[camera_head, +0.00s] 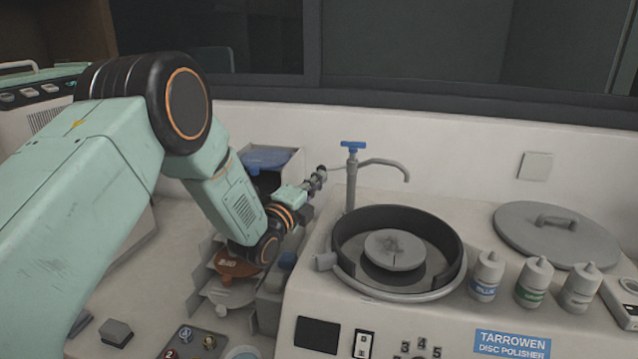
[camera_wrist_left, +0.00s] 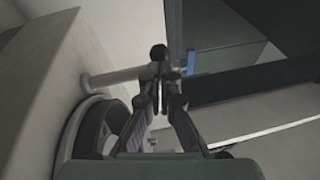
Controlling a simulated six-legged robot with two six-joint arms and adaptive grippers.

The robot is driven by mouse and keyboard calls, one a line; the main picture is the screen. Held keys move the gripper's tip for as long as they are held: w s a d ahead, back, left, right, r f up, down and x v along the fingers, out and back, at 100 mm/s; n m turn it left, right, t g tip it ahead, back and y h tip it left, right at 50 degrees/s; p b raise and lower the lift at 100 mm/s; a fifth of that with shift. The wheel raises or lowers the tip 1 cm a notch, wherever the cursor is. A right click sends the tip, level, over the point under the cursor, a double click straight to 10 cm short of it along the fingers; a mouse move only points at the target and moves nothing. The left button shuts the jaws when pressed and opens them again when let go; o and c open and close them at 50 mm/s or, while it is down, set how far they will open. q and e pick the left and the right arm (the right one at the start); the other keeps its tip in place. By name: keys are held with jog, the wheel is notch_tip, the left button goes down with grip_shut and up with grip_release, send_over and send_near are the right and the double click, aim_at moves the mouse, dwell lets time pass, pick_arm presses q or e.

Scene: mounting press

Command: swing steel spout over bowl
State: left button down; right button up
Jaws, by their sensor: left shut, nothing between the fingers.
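The steel spout (camera_head: 385,162) is a thin grey tube on an upright post with a blue tap handle (camera_head: 353,146). It points right, its tip bent down near the back of the bowl (camera_head: 342,252). The bowl is dark and round with a grey disc (camera_head: 394,249) inside. My left gripper (camera_head: 321,172) is shut and empty, just left of the post. The blue handle also shows there (camera_wrist_left: 190,60). My right gripper is not in view.
A round grey lid (camera_head: 570,240) lies right of the bowl. Several white bottles (camera_head: 486,277) stand at its front right. A rack of trays (camera_head: 215,275) stands left of the polisher, below my left arm. The wall rises close behind the spout.

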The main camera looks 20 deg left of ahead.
pick_arm(q)
jog(key=shift+w+a+m+h, duration=0.15)
jog(key=shift+a+m+h, duration=0.15)
jog(key=shift+h, duration=0.2)
jog(key=w+a+m+g+h+b, duration=0.1)
jog(key=w+a+m+h+b, duration=0.1)
jog(key=w+b, duration=0.3)
jog(key=shift+a+h+b, duration=0.6)
jog(key=shift+a+b, duration=0.2)
jog(key=shift+b, duration=0.1)
jog(key=shift+f, duration=0.1)
dwell(0.3)
